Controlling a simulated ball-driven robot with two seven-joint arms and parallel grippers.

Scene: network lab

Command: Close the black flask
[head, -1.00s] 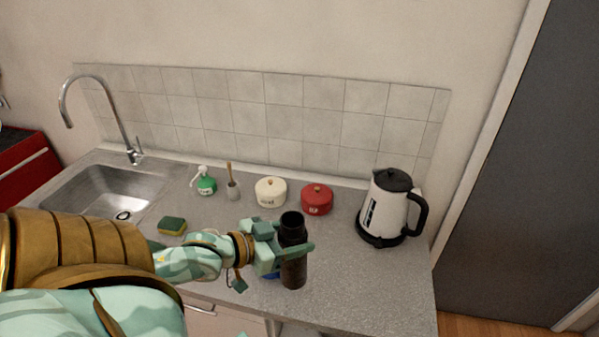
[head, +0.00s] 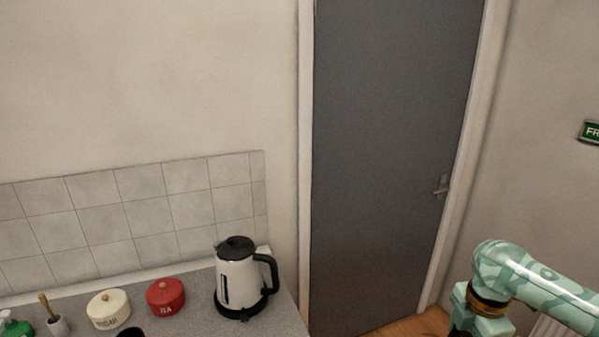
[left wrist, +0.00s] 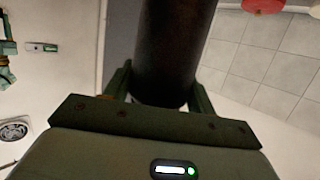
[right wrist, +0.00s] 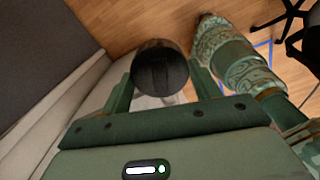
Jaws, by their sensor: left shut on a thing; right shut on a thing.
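The black flask (left wrist: 176,45) fills the middle of the left wrist view, a dark cylinder between the fingers of my left gripper (left wrist: 160,92), which is shut on it. In the head view only the flask's dark top rim (head: 130,332) shows at the bottom edge; the left gripper is out of that picture. My right gripper (right wrist: 162,88) is shut on a round black piece, which looks like the flask's lid (right wrist: 160,68). In the head view my right arm is at the lower right, apart from the flask, and its fingertips are cut off or hidden.
A white kettle (head: 240,283) with a black handle stands at the counter's right end. A red pot (head: 165,297), a cream sugar pot (head: 108,310) and a brush holder (head: 57,326) stand left of it. A grey door (head: 390,150) is beyond the counter, with free space before it.

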